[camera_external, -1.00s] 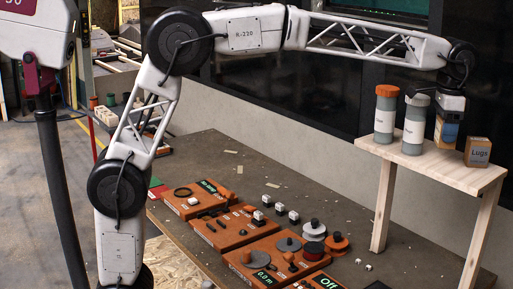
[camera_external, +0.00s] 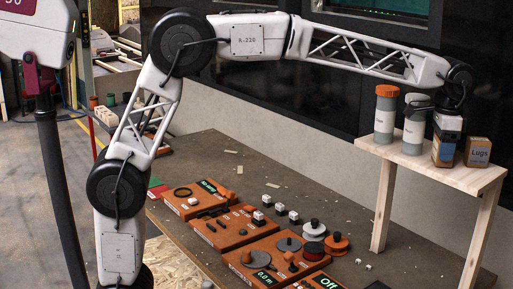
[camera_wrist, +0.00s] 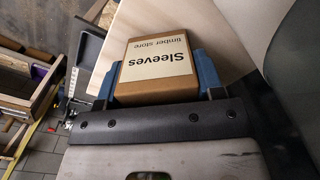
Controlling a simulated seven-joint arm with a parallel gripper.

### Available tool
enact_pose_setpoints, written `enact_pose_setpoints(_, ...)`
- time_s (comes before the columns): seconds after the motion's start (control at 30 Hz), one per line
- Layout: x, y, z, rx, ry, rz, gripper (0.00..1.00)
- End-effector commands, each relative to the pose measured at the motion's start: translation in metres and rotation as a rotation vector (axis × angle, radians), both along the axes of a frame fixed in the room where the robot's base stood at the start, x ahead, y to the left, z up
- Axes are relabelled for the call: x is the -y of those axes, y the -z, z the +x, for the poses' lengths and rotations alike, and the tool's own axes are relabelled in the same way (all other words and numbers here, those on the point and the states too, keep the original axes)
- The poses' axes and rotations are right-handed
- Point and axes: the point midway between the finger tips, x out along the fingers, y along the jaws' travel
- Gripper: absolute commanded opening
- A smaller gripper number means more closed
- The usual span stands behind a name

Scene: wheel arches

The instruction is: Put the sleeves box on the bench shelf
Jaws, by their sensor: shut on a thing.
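The sleeves box (camera_wrist: 158,66) is a brown carton with a cream label reading "Sleeves timber store". My gripper (camera_wrist: 158,82) is shut on it, with a blue finger on each side. In the external view the sleeves box (camera_external: 443,153) is upright beneath my gripper (camera_external: 446,139), at the pale wooden bench shelf (camera_external: 465,181). Its lower edge is at about the shelf top; I cannot tell whether it touches. My gripper hides its upper part there.
On the shelf, a grey-capped container (camera_external: 415,126) stands left of the sleeves box and the Lugs box (camera_external: 477,152) close on its right. An orange-capped container (camera_external: 385,115) stands further left. Orange panels with knobs (camera_external: 265,257) lie on the bench below. The shelf front is clear.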

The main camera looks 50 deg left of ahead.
Motion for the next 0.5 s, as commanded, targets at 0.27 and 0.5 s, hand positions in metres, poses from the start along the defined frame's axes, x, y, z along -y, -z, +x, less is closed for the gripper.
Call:
enact_pose_setpoints(0.27, 0.0, 0.0005, 0.0, 0.0, 0.0, 0.0, 0.37)
enact_pose_setpoints(0.5, 0.0, 0.0029, 0.0, 0.0, 0.0, 0.0, 0.77)
